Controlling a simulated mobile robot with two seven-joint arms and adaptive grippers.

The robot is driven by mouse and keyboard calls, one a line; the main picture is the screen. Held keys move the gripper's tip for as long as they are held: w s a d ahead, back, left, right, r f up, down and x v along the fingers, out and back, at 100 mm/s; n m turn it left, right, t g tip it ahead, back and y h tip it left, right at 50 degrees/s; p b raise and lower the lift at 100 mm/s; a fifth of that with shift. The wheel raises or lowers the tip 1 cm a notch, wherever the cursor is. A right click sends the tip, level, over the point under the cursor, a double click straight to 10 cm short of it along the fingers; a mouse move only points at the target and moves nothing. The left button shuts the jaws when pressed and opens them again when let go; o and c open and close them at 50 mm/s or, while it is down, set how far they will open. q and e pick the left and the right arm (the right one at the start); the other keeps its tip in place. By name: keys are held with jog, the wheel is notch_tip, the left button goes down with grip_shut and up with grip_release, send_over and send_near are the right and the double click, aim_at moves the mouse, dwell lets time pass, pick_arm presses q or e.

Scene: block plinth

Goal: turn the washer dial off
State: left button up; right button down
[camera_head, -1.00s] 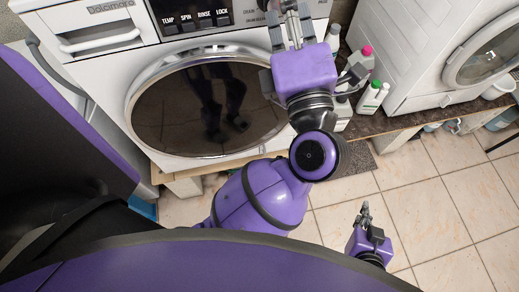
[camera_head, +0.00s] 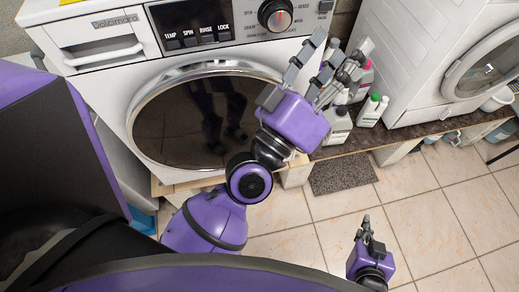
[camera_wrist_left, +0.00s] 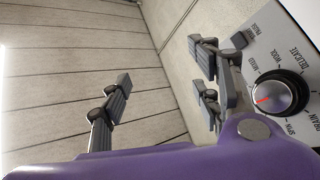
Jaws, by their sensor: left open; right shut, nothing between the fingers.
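The washer (camera_head: 165,185) fills the upper left of the head view, its dark round door closed. Its dial (camera_head: 275,15), black with a silver face and a red mark, is on the top panel near the picture's top edge. In the left wrist view the dial (camera_wrist_left: 283,94) shows at the right, its red mark pointing left; the exact setting is unclear. My left gripper (camera_head: 338,68) is open and empty, right of and below the dial, apart from it. Its fingers (camera_wrist_left: 163,88) show left of the dial in the wrist view. My right gripper (camera_head: 366,230) is shut and empty, low over the floor.
Several bottles (camera_head: 371,110) stand on the dark shelf (camera_head: 345,143) just behind and right of my left gripper. A second white machine (camera_head: 420,60) stands at the right. A grey mat (camera_head: 343,175) lies on the tiles. The floor at the lower right is clear.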

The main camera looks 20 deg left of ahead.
pick_arm(q)
notch_tip(320, 180, down, 17)
jog(key=s+m+g, duration=0.3)
jog(key=m+g, duration=0.2)
jog(key=g, duration=0.3)
jog(key=s+a+f+g+y, duration=0.2)
jog(key=s+a+f, duration=0.1)
jog(key=f, duration=0.5)
jog(key=s+a+f+g+y, duration=0.2)
jog(key=s+a+f+g, duration=0.1)
jog(key=a+f, duration=0.3)
jog(key=shift+s+a+f+m, duration=0.2)
jog(key=shift+s+f+m, duration=0.1)
jog(key=shift+s+f, duration=0.5)
pick_arm(e)
jog(key=shift+f, duration=0.1)
pick_arm(q)
jog(key=shift+w, duration=0.15)
